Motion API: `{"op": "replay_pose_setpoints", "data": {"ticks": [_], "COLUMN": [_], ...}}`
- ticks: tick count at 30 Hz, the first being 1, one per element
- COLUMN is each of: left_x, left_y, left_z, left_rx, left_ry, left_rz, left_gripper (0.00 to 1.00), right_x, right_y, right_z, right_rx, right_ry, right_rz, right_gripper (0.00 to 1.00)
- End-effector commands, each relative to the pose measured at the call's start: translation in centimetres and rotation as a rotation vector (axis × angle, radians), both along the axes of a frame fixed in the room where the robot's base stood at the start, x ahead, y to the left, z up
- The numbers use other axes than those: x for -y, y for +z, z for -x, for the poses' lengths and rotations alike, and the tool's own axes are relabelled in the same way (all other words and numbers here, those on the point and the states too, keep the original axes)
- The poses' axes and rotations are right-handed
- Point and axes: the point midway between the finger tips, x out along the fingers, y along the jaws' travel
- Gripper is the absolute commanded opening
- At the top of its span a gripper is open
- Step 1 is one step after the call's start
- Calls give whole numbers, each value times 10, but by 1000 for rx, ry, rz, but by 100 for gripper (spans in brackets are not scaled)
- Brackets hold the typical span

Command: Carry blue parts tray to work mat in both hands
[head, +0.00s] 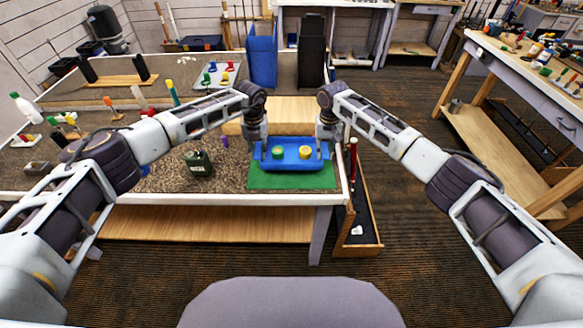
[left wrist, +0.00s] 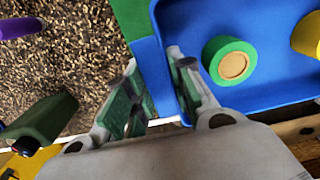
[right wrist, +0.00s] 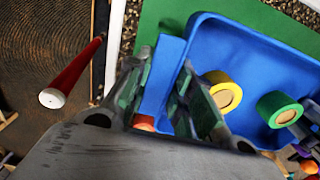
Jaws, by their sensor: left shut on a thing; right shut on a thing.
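The blue parts tray (head: 291,164) is at or just above the green work mat (head: 290,182) near the bench's front right corner; I cannot tell whether it touches. A green roll (head: 278,152) and a yellow roll (head: 305,152) are in it. My left gripper (head: 258,154) is shut on the tray's left end; in the left wrist view its fingers (left wrist: 158,95) straddle the tray wall (left wrist: 165,50). My right gripper (head: 325,150) is shut on the right end; in the right wrist view its fingers (right wrist: 155,95) straddle the blue end (right wrist: 163,75).
A dark green can (head: 199,164) stands left of the mat. Blue (head: 262,55) and black (head: 311,50) upright holders stand behind.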

Motion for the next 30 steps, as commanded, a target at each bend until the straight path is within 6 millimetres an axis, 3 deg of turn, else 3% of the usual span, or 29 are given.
{"op": "replay_pose_setpoints", "data": {"ticks": [30], "left_x": [-6], "left_y": [-9], "left_z": [-1], "left_rx": [-1], "left_ry": [6], "left_rz": [-9], "left_gripper": [0], "right_x": [6], "right_y": [-9], "right_z": [-1], "right_rx": [-1], "right_ry": [-7], "right_rz": [9], "right_gripper": [0]}}
